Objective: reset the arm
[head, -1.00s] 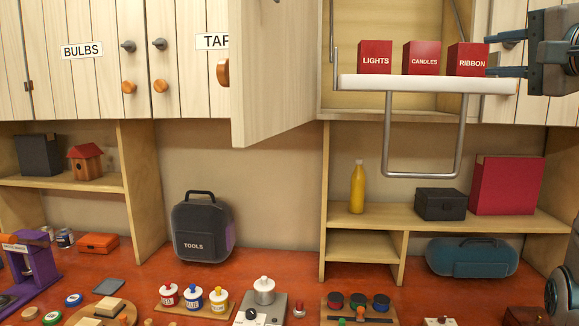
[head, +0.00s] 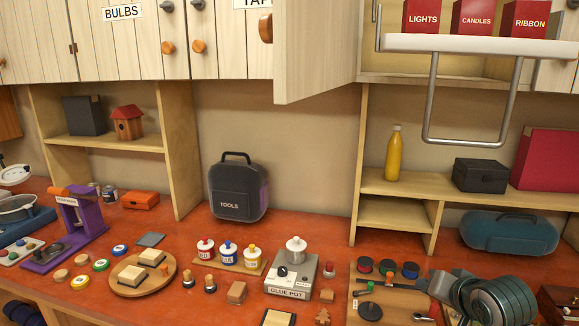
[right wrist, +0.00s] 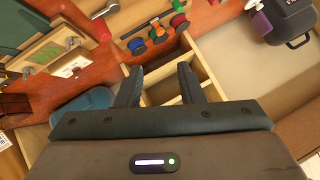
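My right arm (head: 495,300) is at the lower right of the head view, low over the right end of the red worktop. In the right wrist view my right gripper (right wrist: 158,78) has its two dark fingers apart, with nothing between them. The wooden shelf divider shows beyond the fingertips. My left gripper is in neither view. Red boxes marked LIGHTS (head: 422,18), CANDLES (head: 473,18) and RIBBON (head: 525,20) stand in a row on the white pull-down shelf (head: 470,45), clear of my right gripper.
An open cabinet door (head: 315,50) juts out at top centre. The shelf's metal handle (head: 465,142) hangs below it. A board of spools (head: 388,267), a glue pot (head: 296,250) and a TOOLS case (head: 238,190) crowd the worktop. A teal case (head: 510,232) lies under the right shelf.

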